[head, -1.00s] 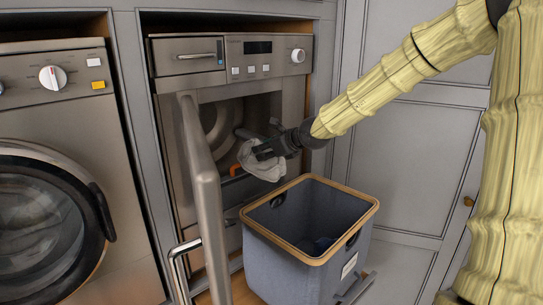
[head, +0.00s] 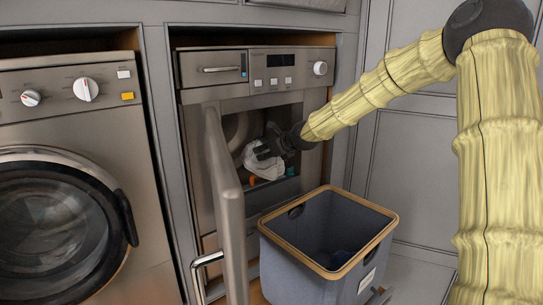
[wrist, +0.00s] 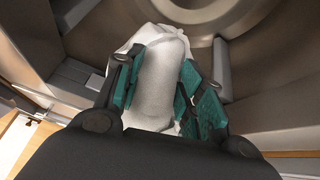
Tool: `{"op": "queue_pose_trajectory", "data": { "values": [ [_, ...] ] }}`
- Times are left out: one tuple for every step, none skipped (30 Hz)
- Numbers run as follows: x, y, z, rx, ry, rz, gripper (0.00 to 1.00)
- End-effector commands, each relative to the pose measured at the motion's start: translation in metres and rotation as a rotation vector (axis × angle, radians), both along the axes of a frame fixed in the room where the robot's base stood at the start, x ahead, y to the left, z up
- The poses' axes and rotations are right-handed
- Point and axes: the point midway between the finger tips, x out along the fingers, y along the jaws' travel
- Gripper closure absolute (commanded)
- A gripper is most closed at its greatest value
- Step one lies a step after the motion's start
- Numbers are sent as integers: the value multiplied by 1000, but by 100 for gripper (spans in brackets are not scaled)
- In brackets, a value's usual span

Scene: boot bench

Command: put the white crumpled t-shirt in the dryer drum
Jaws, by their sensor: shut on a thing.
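The white crumpled t-shirt (head: 263,163) is bunched between the fingers of my gripper (head: 266,150). In the wrist view the t-shirt (wrist: 160,85) fills the space between the teal finger pads of my gripper (wrist: 160,88). My gripper is shut on it at the opening of the dryer drum (head: 238,128). The drum's inner wall and round back (wrist: 225,20) show beyond the t-shirt in the wrist view. The dryer's door (head: 222,180) stands open, edge-on to the head view. Part of the opening is hidden behind the door and my gripper.
A grey basket (head: 312,265) with a wooden rim stands below, in front of the dryer; something dark lies inside it. A washing machine (head: 60,215) with its round door shut is at the left. Grey cabinet panels (head: 408,145) are at the right.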

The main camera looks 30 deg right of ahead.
Motion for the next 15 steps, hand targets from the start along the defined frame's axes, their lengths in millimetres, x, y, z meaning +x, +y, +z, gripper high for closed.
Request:
{"op": "queue_pose_trajectory", "data": {
  "values": [
    [6,1,-1,-2,-1,1,100],
    [10,1,-1,-2,-1,2,100],
    [14,1,-1,-2,-1,0,100],
    [17,1,-1,0,0,-1,100],
    [21,2,-1,-1,0,0,100],
    [26,2,0,-2,-1,1,100],
    [29,2,0,-1,-2,1,100],
    [32,3,0,-2,-1,1,100],
    [37,3,-1,-1,1,0,100],
    [40,3,-1,-1,0,0,100],
    [43,3,0,-1,-1,1,100],
    [48,4,0,-2,-1,1,100],
    [51,4,0,-1,-1,1,100],
    [55,4,0,0,0,0,100],
    [59,5,0,0,0,0,100]
  ]
}}
